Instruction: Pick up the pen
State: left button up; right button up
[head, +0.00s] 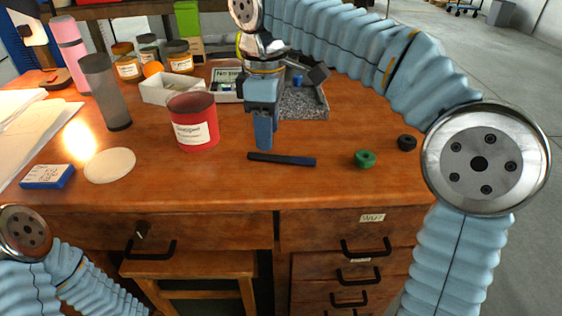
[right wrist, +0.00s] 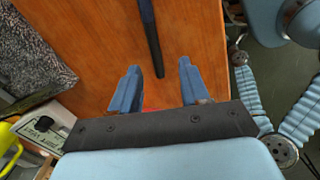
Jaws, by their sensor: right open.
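A dark pen (head: 282,159) with a black part and a blue part lies flat on the wooden desk (head: 330,185), near its front edge. My right gripper (head: 264,145) points down just behind the pen, toward its left end, in the head view. In the right wrist view, the right gripper (right wrist: 158,66) is open, with its two blue fingers apart. The pen (right wrist: 150,35) runs from the top of that view down to between the fingertips, nearer the left finger. It is not gripped. My left gripper is not in view.
A red labelled tin (head: 194,122) stands left of the right gripper. A grey-lined tray (head: 303,103) is behind it. A green ring (head: 365,159) and a black ring (head: 407,143) lie to the right. A white disc (head: 110,165) and a blue box (head: 48,177) lie left.

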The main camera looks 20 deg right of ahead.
aim_at(268, 154)
jog(key=f, duration=0.3)
jog(key=f+b, duration=0.1)
jog(key=f, duration=0.1)
jog(key=shift+w+d+f, duration=0.1)
jog(key=shift+w+f, duration=0.05)
jog(key=shift+w, duration=0.2)
jog(key=shift+c, duration=0.4)
grip_shut()
